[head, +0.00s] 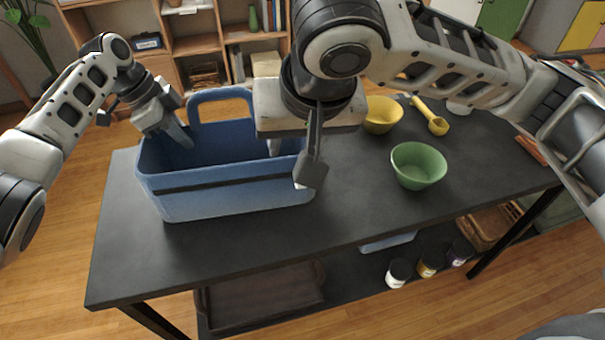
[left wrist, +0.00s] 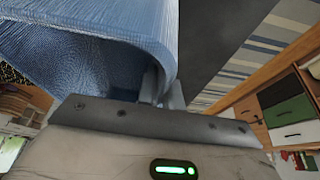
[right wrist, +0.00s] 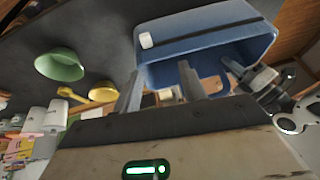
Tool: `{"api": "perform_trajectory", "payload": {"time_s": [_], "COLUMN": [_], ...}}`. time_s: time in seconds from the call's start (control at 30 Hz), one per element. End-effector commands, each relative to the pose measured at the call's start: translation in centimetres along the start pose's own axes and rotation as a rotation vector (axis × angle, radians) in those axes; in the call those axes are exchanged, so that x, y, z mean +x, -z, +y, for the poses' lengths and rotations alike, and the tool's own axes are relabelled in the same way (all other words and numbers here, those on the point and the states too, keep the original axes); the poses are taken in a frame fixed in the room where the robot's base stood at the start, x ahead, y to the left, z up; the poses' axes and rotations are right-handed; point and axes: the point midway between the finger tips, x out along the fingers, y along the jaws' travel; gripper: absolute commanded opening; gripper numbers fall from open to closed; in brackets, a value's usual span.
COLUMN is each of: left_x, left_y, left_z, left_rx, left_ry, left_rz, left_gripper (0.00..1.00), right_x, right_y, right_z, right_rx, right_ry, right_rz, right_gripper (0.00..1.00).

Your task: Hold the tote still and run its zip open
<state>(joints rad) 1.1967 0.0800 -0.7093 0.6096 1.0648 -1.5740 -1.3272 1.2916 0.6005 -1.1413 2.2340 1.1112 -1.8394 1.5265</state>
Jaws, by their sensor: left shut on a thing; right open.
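The blue tote (head: 230,200) stands upright on the dark table, with a raised loop handle (head: 222,93) and a dark zip line across its front. My left gripper (head: 186,138) is shut on the tote's left rim; the left wrist view shows its fingers (left wrist: 162,88) at the edge of the blue wall (left wrist: 100,50). My right gripper (head: 292,160) is open at the tote's right end. In the right wrist view its fingers (right wrist: 160,85) are apart with nothing between them. A small white block, perhaps the zip pull (right wrist: 146,40), sits on the tote's side there, beyond the fingers.
A green bowl (head: 418,165), a yellow bowl (head: 381,114) and a yellow scoop (head: 430,116) stand right of the tote. The table (head: 230,245) is clear in front. Several jars (head: 398,272) and a brown tray (head: 265,295) are on the lower shelf.

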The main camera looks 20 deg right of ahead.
Motion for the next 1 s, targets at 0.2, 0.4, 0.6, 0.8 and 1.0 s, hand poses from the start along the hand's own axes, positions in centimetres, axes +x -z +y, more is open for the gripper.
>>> {"api": "perform_trajectory", "payload": {"time_s": [0.2, 0.4, 0.6, 0.8, 1.0], "left_x": [0.0, 0.0, -0.1, -0.1, -0.1], "left_y": [0.1, 0.1, 0.1, 0.1, 0.1], "left_z": [0.0, 0.0, 0.0, 0.0, 0.0], "left_rx": [0.001, 0.001, 0.001, 0.001, 0.001], "left_ry": [0.001, 0.001, 0.001, 0.001, 0.001], "left_rz": [0.001, 0.001, 0.001, 0.001, 0.001], "left_gripper": [0.00, 0.00, 0.00, 0.00, 0.00], "right_x": [0.6, 4.0, 8.0, 10.7, 11.7], "right_y": [-1.3, -1.4, -1.4, -1.5, -1.5], "right_z": [1.6, 1.9, 2.2, 2.4, 2.5], "right_rx": [-0.010, -0.007, -0.008, -0.009, -0.010], "right_ry": [-0.096, -0.096, -0.093, -0.092, -0.089], "right_rz": [-0.026, -0.028, -0.026, -0.025, -0.023], "right_gripper": [0.42, 0.42, 0.42, 0.42, 0.42]}}
